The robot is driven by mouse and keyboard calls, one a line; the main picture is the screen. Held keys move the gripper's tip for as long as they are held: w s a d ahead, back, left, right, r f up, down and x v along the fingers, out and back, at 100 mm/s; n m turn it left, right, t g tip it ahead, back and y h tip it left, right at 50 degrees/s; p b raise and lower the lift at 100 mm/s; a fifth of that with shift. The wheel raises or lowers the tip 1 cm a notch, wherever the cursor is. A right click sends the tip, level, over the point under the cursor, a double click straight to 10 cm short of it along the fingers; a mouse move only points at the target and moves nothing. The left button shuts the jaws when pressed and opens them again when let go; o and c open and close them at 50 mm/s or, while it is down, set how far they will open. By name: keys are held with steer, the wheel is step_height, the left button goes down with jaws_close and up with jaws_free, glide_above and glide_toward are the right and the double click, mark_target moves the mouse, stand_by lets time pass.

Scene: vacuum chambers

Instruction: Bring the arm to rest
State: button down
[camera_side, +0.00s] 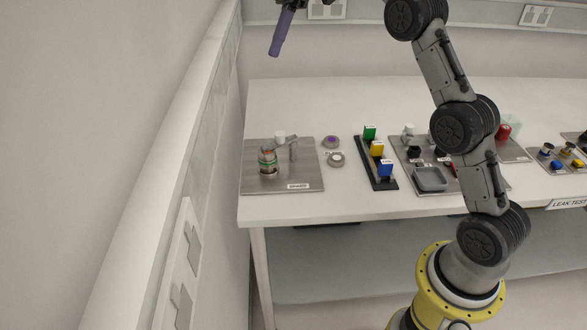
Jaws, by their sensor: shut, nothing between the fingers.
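My gripper (275,51) is at the top left, with its purple fingers pointing down and slightly left. They are together, with nothing seen between them. It hangs in the air well above the white bench (290,211), apart from everything on it. My arm rises from the yellow-ringed base at the lower right and leaves the top of the picture, so its upper links and most of the wrist are hidden.
A steel plate (255,182) carries a small chamber assembly (267,163). A black rack (378,182) holds green, yellow and blue blocks. A grey tray (430,179) and small parts stand on plates to the right. A wall with a ledge runs along the left.

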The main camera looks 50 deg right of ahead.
steer(key=s+a+r+m+t+h, duration=0.1)
steer(key=s+a+r, duration=0.2)
steer(key=s+r, duration=0.15)
steer(key=s+a+r, duration=0.3)
steer(key=s, duration=0.3)
steer(key=s+a+m+t+h, duration=0.2)
steer(key=s+m, duration=0.1)
steer(key=s, duration=0.9)
steer(key=s+d+f+m+t+h, duration=0.1)
steer(key=s+d+f+m, duration=0.1)
steer(key=s+f+m, duration=0.2)
steer(key=s+d+f+m+t+h, duration=0.1)
steer(key=s+f+m, duration=0.3)
steer(key=s+f, duration=0.4)
steer(key=shift+d+f+t+h, duration=0.3)
steer(key=shift+d+f+h, duration=0.4)
steer(key=shift+f, duration=2.05)
